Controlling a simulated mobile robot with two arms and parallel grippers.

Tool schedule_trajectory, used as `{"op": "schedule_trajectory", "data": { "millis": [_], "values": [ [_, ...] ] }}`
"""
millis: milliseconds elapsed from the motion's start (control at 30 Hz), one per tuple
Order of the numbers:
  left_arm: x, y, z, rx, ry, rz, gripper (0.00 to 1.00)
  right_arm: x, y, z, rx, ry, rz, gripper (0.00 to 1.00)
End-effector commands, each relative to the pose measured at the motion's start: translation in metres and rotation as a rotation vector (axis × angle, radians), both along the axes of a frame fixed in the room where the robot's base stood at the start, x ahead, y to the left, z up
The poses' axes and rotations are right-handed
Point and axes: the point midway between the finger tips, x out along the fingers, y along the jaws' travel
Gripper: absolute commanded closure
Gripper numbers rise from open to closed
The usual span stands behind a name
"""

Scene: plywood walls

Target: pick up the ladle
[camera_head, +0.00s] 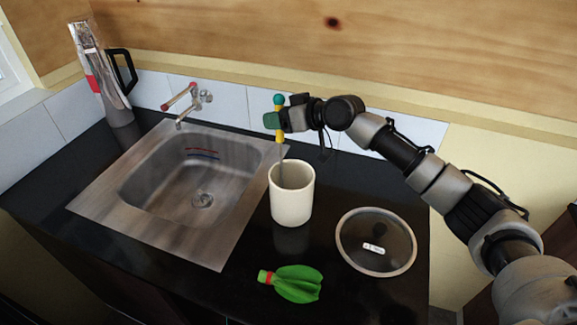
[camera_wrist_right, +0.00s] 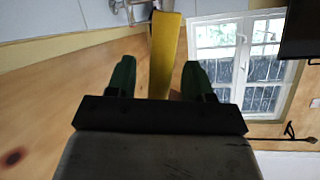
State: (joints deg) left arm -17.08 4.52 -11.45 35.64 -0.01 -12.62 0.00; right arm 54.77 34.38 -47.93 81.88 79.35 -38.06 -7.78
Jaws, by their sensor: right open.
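The ladle (camera_head: 279,136) stands upright in a white cylindrical container (camera_head: 292,203) on the dark counter. Its handle has a teal knob on top and a yellow section, with a thin grey shaft below; its lower end is hidden inside the container. My right gripper (camera_head: 272,120) is at the upper handle, above the container. In the right wrist view, the yellow handle (camera_wrist_right: 164,50) stands between the two dark green fingers of my right gripper (camera_wrist_right: 156,78), with gaps on both sides. The gripper is open. My left gripper is not in view.
A metal sink (camera_head: 105,190) with a tap (camera_head: 190,100) is left of the container. A round glass lid (camera_head: 377,255) lies to the right, and a green item (camera_head: 296,283) lies in front. A tall jug (camera_head: 103,75) stands at the back left. The wall is close behind.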

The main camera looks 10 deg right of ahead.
Motion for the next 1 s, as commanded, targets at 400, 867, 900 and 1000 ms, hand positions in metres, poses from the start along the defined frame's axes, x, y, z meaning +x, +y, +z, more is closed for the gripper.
{"op": "schedule_trajectory", "data": {
  "millis": [400, 867, 900, 1000],
  "values": [
    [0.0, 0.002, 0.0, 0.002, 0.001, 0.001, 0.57, 0.001, 0.0, -0.001, 0.0, -0.001, -0.001, 0.76],
    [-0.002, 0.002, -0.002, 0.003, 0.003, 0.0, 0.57, 0.001, 0.0, 0.005, 0.002, -0.004, -0.001, 1.0],
    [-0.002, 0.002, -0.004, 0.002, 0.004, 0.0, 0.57, 0.001, 0.001, 0.009, 0.003, -0.005, -0.001, 1.0],
    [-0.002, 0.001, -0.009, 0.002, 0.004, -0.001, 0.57, 0.001, 0.0, 0.026, 0.003, -0.008, -0.001, 1.0]
  ]
}}
